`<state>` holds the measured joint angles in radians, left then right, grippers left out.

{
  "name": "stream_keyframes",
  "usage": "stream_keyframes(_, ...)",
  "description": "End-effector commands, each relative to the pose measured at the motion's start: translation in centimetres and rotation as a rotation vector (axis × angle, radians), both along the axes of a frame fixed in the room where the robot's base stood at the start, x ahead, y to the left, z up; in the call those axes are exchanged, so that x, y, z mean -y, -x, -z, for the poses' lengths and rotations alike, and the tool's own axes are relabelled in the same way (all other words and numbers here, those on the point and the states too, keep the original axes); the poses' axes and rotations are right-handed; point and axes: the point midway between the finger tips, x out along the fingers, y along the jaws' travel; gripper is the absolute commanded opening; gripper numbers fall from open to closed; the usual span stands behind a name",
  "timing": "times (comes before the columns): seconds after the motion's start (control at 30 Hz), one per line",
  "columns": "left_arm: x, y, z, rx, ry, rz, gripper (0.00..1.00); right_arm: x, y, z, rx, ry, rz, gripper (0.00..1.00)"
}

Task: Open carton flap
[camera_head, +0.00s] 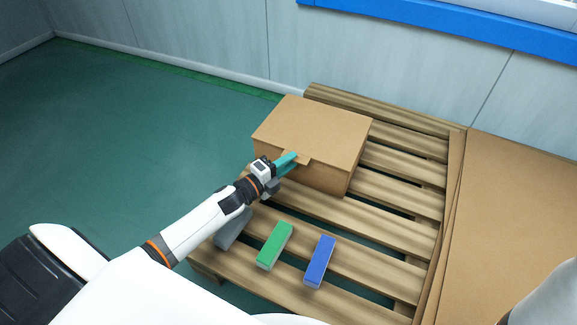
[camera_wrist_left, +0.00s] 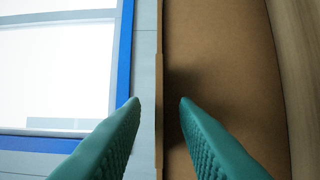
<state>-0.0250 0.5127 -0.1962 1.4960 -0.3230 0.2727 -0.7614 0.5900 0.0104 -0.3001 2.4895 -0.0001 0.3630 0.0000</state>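A closed brown carton (camera_head: 318,128) sits on the wooden pallet, with a small tab (camera_head: 300,158) at the front edge of its top flap. My left gripper (camera_head: 292,157) is at this front edge, its teal fingers beside the tab. In the left wrist view the fingers (camera_wrist_left: 159,101) are apart. The thin edge of the carton's flap (camera_wrist_left: 159,75) runs between them, with brown cardboard on the right. A gap shows on both sides, so the fingers do not look closed on it. My right gripper is not in view.
A green block (camera_head: 275,245), a blue block (camera_head: 320,261) and a grey block (camera_head: 232,229) lie on the slatted pallet (camera_head: 400,235) in front of the carton. Flat cardboard (camera_head: 515,205) lies at the right. A wall (camera_head: 200,35) stands behind; green floor (camera_head: 120,120) is clear at left.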

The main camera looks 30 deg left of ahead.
Motion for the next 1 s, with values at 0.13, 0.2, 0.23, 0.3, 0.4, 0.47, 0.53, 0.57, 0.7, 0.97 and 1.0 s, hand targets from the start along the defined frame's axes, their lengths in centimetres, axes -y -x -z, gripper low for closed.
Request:
stream_keyframes(0.13, 0.18, -0.49, 0.04, -0.001, 0.0, 0.0, 0.27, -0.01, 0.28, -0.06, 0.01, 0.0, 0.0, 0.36)
stream_keyframes(0.2, 0.19, -0.51, 0.01, -0.001, 0.001, 0.0, 0.27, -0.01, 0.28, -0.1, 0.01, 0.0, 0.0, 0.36)
stream_keyframes(0.23, 0.19, -0.51, 0.0, -0.001, 0.001, 0.0, 0.27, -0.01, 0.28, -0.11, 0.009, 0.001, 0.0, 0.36)
stream_keyframes(0.3, 0.18, -0.5, -0.01, -0.001, 0.001, 0.0, 0.27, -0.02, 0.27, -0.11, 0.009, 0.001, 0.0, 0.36)
stream_keyframes(0.4, 0.18, -0.49, -0.01, -0.001, 0.001, 0.0, 0.19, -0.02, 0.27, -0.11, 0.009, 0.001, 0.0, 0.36)
stream_keyframes(0.47, 0.18, -0.48, -0.01, -0.001, 0.001, 0.0, 0.09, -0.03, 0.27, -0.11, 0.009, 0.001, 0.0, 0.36)
stream_keyframes(0.53, 0.17, -0.48, -0.01, -0.001, 0.001, 0.0, 0.0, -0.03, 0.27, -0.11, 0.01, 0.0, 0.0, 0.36)
stream_keyframes(0.57, 0.18, -0.48, -0.01, -0.001, 0.001, 0.0, 0.0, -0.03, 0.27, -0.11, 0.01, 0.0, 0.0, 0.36)
stream_keyframes(0.7, 0.17, -0.47, 0.0, -0.001, 0.001, 0.0, 0.0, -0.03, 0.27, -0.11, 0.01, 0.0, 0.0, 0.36)
stream_keyframes(0.97, 0.16, -0.48, -0.54, -0.011, 0.0, 0.0, 0.0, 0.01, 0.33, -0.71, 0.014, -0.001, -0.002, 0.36)
stream_keyframes(1.0, 0.15, -0.48, -0.8, -0.017, 0.0, 0.0, 0.0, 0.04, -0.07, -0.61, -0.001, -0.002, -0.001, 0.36)
